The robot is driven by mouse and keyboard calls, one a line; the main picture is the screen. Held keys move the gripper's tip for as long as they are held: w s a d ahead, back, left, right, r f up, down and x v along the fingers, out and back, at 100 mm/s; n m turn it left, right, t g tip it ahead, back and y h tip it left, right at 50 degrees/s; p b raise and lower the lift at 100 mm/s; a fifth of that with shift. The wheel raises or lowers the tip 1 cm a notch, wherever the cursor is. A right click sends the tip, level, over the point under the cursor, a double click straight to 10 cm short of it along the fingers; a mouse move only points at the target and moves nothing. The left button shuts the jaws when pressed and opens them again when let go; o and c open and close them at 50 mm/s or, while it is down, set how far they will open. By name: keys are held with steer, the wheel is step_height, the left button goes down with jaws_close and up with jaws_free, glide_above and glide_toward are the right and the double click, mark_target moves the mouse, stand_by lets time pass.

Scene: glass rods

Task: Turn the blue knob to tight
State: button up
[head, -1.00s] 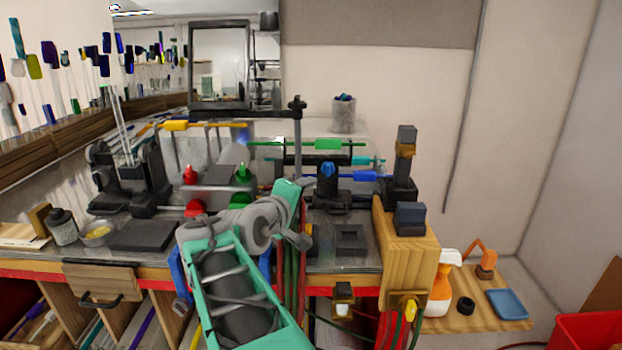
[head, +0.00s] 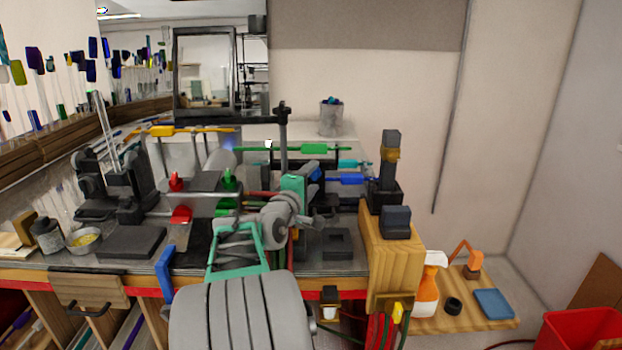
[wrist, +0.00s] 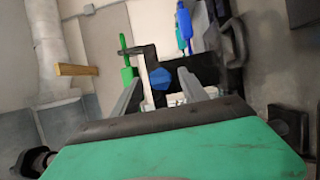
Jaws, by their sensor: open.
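The blue knob (head: 316,174) sits on a dark stand at the back middle of the bench, partly hidden by my arm in the head view. In the head view the fingers are hard to make out behind the teal wrist part.
A red valve (head: 181,214) and a green valve (head: 228,178) stand left of my arm. A blue-handled rod (head: 352,179) and a green-handled rod (head: 314,149) lie close behind and right of the knob. A wooden block (head: 390,255) stands at the bench's right end.

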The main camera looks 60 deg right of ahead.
steer(key=shift+c, duration=0.4)
jaws_close()
